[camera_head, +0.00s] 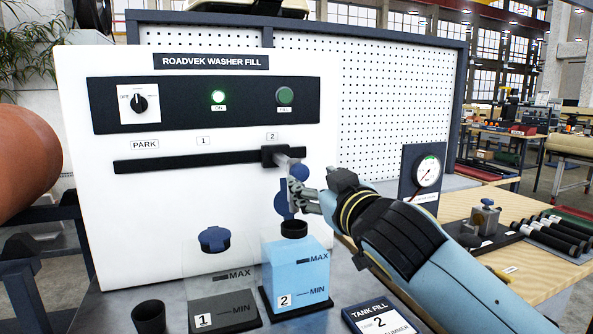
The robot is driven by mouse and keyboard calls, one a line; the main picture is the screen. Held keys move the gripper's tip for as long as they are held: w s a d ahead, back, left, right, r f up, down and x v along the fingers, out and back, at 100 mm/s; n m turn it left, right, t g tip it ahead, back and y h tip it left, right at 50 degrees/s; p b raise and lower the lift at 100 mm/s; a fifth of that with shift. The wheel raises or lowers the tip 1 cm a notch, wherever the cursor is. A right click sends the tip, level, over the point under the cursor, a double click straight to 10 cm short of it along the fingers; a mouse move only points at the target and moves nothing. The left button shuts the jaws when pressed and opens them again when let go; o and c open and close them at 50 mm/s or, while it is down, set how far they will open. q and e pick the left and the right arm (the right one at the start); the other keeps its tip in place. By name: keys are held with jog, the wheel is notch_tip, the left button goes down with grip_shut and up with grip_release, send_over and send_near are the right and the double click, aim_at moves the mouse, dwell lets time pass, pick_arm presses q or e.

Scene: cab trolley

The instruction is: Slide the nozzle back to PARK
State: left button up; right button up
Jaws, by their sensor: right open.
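The nozzle's dark slider block (275,155) sits on the black rail (190,162) under the label 2. Below it hang a pale arm and blue parts (283,202), over the open black neck of tank 2 (295,265). I cannot tell which blue parts belong to the nozzle. My right gripper (298,188) is open, with its fingers at the blue parts just below and right of the block; they partly hide them, and contact is unclear. The PARK label (145,144) is at the rail's left end. My left gripper is out of view.
Tank 1 (215,290) has a blue cap and stands left of tank 2. A black cup (149,316) is at front left. The ON lamp (218,97) glows green. A gauge (428,171) and a TANK FILL card (385,318) are to the right. The rail left of the block is clear.

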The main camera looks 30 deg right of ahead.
aim_at(301, 172)
jog(key=p+x, duration=0.1)
jog(key=x, duration=0.7)
grip_shut()
dwell(0.3)
